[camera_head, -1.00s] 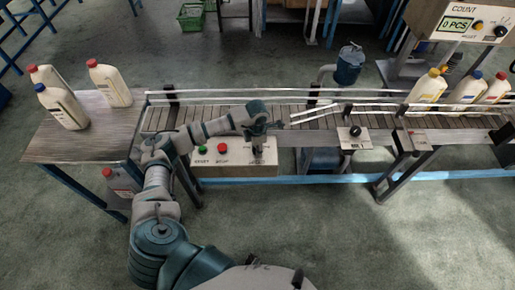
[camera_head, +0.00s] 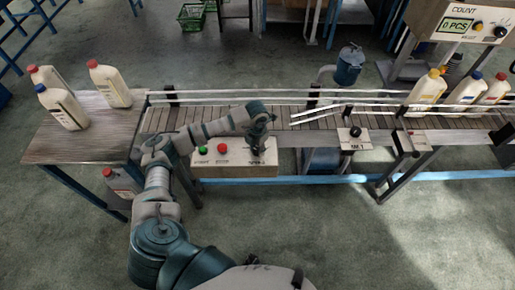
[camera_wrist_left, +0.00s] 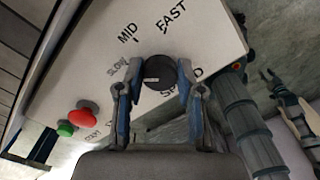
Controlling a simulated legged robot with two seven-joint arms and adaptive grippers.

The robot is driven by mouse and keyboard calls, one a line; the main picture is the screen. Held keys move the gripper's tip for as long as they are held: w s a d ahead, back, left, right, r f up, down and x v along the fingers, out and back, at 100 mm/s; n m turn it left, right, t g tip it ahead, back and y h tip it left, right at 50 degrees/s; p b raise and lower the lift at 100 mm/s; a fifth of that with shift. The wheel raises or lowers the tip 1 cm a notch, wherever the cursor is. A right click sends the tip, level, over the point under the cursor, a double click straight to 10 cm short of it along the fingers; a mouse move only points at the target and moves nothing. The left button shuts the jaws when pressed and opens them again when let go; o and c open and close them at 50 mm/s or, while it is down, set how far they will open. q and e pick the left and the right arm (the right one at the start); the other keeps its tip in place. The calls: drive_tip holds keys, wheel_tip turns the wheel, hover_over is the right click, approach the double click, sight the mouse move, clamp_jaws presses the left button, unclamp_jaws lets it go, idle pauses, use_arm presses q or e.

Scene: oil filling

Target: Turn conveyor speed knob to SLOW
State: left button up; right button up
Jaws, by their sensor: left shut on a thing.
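The black speed knob (camera_wrist_left: 159,72) sits on the white control panel (camera_wrist_left: 205,38) in the left wrist view. The words SLOW, MID and FAST are printed around its upper side, with SPEED partly covered below. My left gripper (camera_wrist_left: 157,76) is shut on the knob, with one finger on each side. A faint mark shows on the knob's face, but I cannot tell clearly where it points. A jointed tip (camera_wrist_left: 278,84), possibly my right gripper, shows at the wrist view's right edge.
A green button (camera_head: 203,149) and red button (camera_head: 222,147) are left of my gripper on the box. The conveyor (camera_head: 205,115) runs behind it. White bottles (camera_head: 110,85) stand on the left table (camera_head: 90,145). Another black knob (camera_head: 355,132) is farther right.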

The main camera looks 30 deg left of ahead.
sight(256, 149)
use_arm(q)
drive_tip(key=shift+w+a+r, duration=0.15)
drive_tip(key=shift+w+r, duration=0.1)
drive_tip(key=shift+r, duration=0.05)
drive_tip(key=o, duration=0.9)
drive_tip(key=shift+o, duration=1.3)
drive_tip(key=shift+s, duration=0.15)
drive_tip(key=shift+s+f, duration=0.1)
wheel_tip(256, 149, up, 12)
drive_tip(key=shift+f, duration=0.1)
